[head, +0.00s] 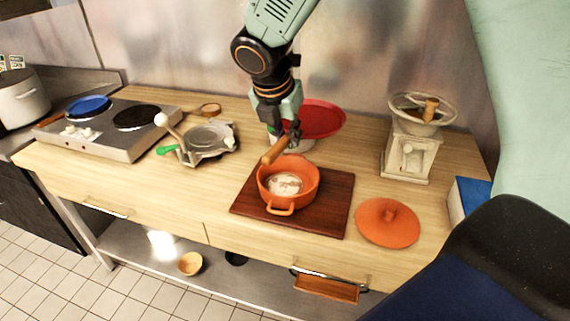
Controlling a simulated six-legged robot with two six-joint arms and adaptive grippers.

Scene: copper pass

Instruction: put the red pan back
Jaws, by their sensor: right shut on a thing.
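The red pan (322,118) is a shallow, round red dish near the wall at the back of the counter. My right gripper (285,136) reaches down from the top and is shut at the pan's left rim, partly covering it. A pale grey base (301,152) shows below the pan and partly behind the gripper. I cannot tell whether the pan touches it. My left gripper is not in view.
Just in front of the gripper, an orange pot (290,186) with a wooden handle sticking up stands on a dark board (333,214). An orange lid (388,232) and a grinder (408,157) are at right. A metal press (207,140) and hotplate (100,137) are at left.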

